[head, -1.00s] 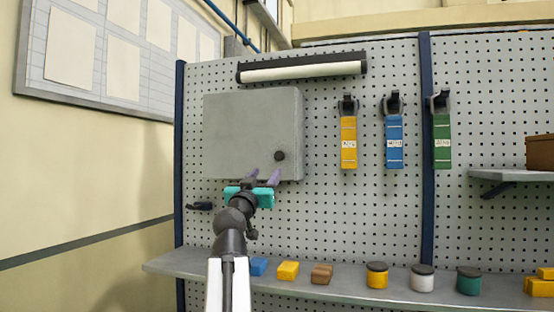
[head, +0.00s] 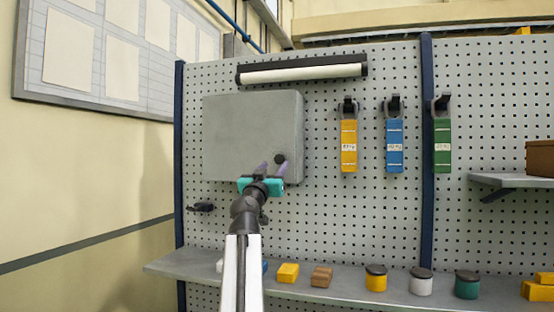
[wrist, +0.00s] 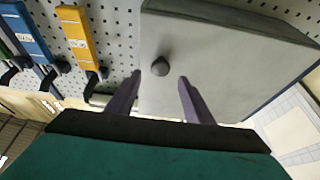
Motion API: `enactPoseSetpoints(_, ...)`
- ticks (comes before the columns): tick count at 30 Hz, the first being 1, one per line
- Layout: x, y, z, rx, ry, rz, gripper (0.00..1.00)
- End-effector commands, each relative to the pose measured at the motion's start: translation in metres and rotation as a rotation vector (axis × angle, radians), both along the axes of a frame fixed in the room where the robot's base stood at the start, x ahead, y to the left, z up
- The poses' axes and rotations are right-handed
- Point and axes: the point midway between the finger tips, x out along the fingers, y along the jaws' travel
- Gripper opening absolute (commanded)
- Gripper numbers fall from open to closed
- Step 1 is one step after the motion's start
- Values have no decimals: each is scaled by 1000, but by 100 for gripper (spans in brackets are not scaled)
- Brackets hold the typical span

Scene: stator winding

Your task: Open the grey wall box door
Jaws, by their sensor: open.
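The grey wall box (head: 240,130) hangs on the pegboard at the left in the head view, its door shut. A dark round knob (head: 280,159) sits near the door's lower right corner. My gripper (head: 272,168) is just below and in front of the knob, with its purple fingers apart and pointing at the door. In the wrist view the box door (wrist: 215,65) fills the upper right. The knob (wrist: 160,66) shows beyond and between the open fingertips (wrist: 160,76), closer to the left finger. Nothing is held.
Yellow, blue and green tagged pieces (head: 349,145) hang on hooks to the right of the box. A lamp bar (head: 302,73) is above it. The shelf (head: 180,264) below carries blocks and lidded jars (head: 376,278). A small dark hook (head: 201,207) sticks out at lower left.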

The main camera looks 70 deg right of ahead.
Motion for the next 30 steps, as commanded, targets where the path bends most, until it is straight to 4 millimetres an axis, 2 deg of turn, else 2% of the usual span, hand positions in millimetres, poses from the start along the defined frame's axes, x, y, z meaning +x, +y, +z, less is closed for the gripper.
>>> enactPoseSetpoints(1, 1, -8, 6, 0, 1, -1, 47)
enactPoseSetpoints(6, 2, -26, 13, 1, 1, -1, 47)
enactPoseSetpoints(12, 3, -40, 18, 0, 0, 0, 47)
enactPoseSetpoints(25, 3, -45, 19, 0, 0, 0, 47)
enactPoseSetpoints(26, 3, -45, 19, 0, 0, 0, 45)
enactPoseSetpoints(30, 3, -45, 19, 0, 0, 0, 22)
